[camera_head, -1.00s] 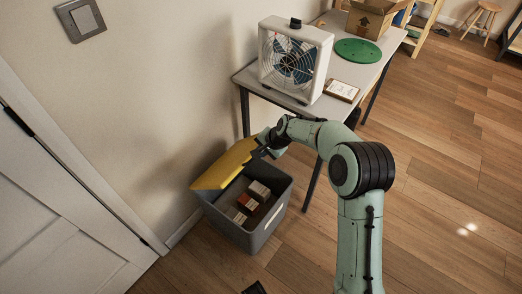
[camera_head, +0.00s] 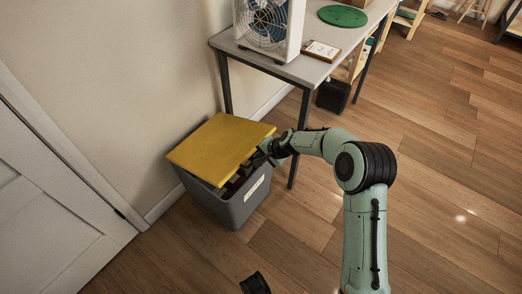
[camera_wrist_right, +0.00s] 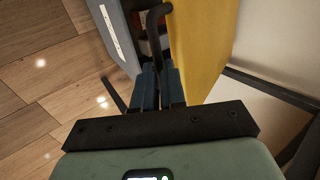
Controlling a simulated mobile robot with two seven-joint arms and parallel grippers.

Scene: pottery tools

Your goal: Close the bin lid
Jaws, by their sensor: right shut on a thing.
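The grey bin (camera_head: 232,207) stands on the floor by the wall, with a white label on its front. Its yellow lid (camera_head: 218,146) is tilted over the opening, with a dark gap at the front and right. My right gripper (camera_head: 262,155) is at the lid's front right edge. In the right wrist view, my right gripper (camera_wrist_right: 159,82) is shut on a dark bent handle (camera_wrist_right: 153,25) beside the yellow lid (camera_wrist_right: 195,45). The grey bin (camera_wrist_right: 118,35) is left of it. A dark tip at the bottom edge seems to be my left gripper (camera_head: 255,283); its jaws cannot be made out.
A grey table (camera_head: 290,68) stands behind the bin, bearing a white fan (camera_head: 268,22), a clipboard (camera_head: 321,50) and a green disc (camera_head: 343,15). A white door (camera_head: 50,215) is at left. The wooden floor in front is clear.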

